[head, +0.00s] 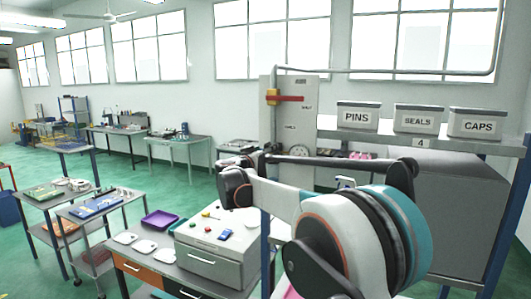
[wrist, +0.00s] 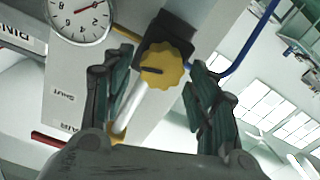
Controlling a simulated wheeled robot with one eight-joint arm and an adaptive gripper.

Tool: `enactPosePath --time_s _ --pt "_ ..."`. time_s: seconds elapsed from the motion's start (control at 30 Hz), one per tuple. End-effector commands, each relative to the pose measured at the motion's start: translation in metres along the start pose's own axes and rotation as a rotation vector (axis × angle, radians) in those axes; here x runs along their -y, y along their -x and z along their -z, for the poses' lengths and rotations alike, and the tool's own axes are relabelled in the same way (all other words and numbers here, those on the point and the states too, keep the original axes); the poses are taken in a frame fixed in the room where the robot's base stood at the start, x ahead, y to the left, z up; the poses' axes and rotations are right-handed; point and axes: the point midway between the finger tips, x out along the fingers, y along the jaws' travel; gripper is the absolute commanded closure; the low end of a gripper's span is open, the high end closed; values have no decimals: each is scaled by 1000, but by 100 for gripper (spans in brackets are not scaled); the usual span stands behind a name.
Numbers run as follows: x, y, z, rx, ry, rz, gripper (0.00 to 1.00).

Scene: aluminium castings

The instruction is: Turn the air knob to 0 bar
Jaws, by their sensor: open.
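The yellow lobed air knob (wrist: 163,65) sits on a black body in the wrist view, with a dark mark line across its face. My gripper (wrist: 158,78) is open, one finger on each side of the knob; I cannot tell whether either touches it. A white round gauge (wrist: 80,18) with a red needle is at the upper left of the wrist view, cut off by the frame edge; its reading is unclear. In the head view the grey panel (head: 291,112) stands behind my arm, with the gauge (head: 299,150) partly visible. The knob is hidden there.
A red lever (head: 287,98) with a yellow body is on the panel's upper part. To the right, a shelf (head: 455,140) bears bins marked PINS, SEALS and CAPS. A blue hose (wrist: 245,50) runs close to the right finger. A cabinet (head: 209,256) stands at lower left.

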Motion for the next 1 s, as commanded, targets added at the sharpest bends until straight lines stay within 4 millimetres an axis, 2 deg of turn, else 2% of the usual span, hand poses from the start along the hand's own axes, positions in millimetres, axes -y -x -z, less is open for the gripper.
enactPosePath --time_s 0.17,0.33,0.67,1.0 --pt "0 0 0 0 0 0 49" --pt "0 0 0 0 0 0 86" --pt "1 0 0 0 24 0 87" --pt "4 0 -2 -1 218 1 87"
